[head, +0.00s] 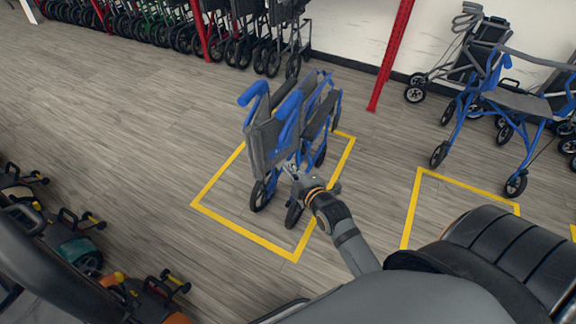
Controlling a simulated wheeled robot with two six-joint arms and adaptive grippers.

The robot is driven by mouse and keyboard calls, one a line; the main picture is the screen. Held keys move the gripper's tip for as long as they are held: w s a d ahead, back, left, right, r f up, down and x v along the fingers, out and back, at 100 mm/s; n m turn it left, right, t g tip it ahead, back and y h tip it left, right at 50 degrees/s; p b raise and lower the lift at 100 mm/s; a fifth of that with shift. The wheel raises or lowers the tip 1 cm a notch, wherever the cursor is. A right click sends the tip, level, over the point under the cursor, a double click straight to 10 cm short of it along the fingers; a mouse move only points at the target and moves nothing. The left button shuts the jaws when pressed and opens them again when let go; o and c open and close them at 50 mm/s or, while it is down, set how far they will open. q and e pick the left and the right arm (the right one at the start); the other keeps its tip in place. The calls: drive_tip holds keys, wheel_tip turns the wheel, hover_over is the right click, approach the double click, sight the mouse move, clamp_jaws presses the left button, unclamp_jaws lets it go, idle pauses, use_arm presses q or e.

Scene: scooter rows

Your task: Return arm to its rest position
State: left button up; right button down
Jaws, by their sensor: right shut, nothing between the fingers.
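My right arm reaches up from the bottom right of the head view. Its gripper (291,168) is shut and empty, at the near side of a folded blue and grey walker (270,140). In the picture the fingertips overlap the walker's lower frame; I cannot tell whether they touch it. The walker stands upright on its wheels inside a yellow floor outline (240,233). My left gripper is not in view.
A second yellow outline (455,180) lies to the right, with an open blue walker (500,105) behind it. Red posts (390,55) and rows of folded wheeled frames (160,22) stand at the back. Scooters (75,240) line the left. Floor between is clear.

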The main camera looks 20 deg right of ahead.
idle(0.3)
drive_tip(key=shift+f, duration=0.15)
drive_tip(key=s+d+f+m+g, duration=0.1)
drive_tip(key=s+f+m+g, duration=0.3)
drive_tip(key=f, duration=0.9)
drive_tip(key=s+d+f+m+g, duration=0.2)
drive_tip(key=s+f, duration=0.3)
drive_tip(key=f, duration=0.9)
drive_tip(key=s+d+f+m+g, duration=0.1)
drive_tip(key=s+f+m+g, duration=0.1)
drive_tip(key=s+f, duration=0.4)
drive_tip(key=s+d+f+m+g+h, duration=0.1)
drive_tip(key=s+f, duration=0.5)
drive_tip(key=s, duration=0.7)
drive_tip(key=s+d+f+m+g+p, duration=0.1)
drive_tip(key=s+f+m+g, duration=0.3)
drive_tip(key=s, duration=0.5)
wheel_tip(320, 180, down, 2)
drive_tip(key=shift+s+d+f+m, duration=0.15)
drive_tip(key=shift+s+d+m, duration=0.15)
drive_tip(key=shift+s+d, duration=0.05)
